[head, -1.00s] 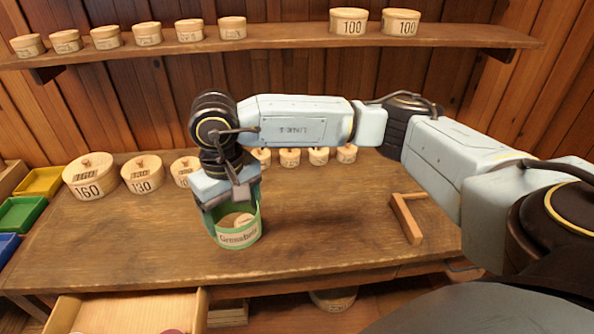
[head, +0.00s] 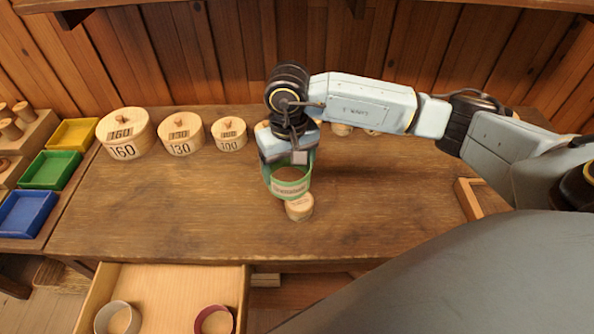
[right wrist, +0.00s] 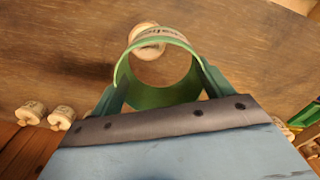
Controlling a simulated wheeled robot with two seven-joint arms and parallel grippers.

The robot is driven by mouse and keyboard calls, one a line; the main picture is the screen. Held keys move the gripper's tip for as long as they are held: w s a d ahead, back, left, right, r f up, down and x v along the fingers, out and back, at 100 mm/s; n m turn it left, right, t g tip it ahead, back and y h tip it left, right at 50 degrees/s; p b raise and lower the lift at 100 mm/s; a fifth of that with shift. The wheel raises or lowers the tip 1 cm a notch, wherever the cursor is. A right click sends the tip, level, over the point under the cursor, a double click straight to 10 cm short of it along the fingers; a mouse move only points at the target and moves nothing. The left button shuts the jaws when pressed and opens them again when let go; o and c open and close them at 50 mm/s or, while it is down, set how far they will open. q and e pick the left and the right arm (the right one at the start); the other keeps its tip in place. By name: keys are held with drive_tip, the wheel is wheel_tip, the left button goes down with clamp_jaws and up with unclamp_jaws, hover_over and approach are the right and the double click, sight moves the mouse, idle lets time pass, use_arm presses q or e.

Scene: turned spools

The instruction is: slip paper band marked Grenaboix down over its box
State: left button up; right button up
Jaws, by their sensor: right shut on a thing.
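The green paper band (head: 289,184), with a pale label whose lettering is too small to read fully here, is gripped by my right gripper (head: 288,168). A small round wooden box (head: 299,208) stands on the table, showing below the band's front rim in the head view. In the right wrist view the band (right wrist: 160,98) is an open ring between the fingers, with bare table through most of it. The box (right wrist: 147,38) shows at the ring's labelled far side, partly hidden by its rim, so the band is off-centre from it. My left gripper is out of view.
Lidded round boxes marked 160 (head: 124,135), 130 (head: 180,136) and 100 (head: 229,135) stand at the back left. A wooden corner piece (head: 468,200) lies at right. The open drawer (head: 160,288) holds a pale band (head: 117,318) and a red band (head: 214,320).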

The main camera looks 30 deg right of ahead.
drive_tip(key=shift+m, duration=0.3)
drive_tip(key=f, duration=0.1)
drive_tip(key=d+f, duration=0.1)
drive_tip(key=s+d+f, duration=0.1)
drive_tip(key=shift+f, duration=0.95)
drive_tip(key=shift+f+b, duration=0.4)
drive_tip(key=shift+f, duration=0.45)
use_arm(q)
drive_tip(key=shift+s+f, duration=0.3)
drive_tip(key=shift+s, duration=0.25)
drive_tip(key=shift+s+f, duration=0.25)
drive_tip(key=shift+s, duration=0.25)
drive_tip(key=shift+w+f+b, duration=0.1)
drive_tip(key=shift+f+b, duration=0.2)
drive_tip(key=shift+b, duration=0.05)
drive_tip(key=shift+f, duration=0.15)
use_arm(e)
drive_tip(key=shift+f, duration=0.1)
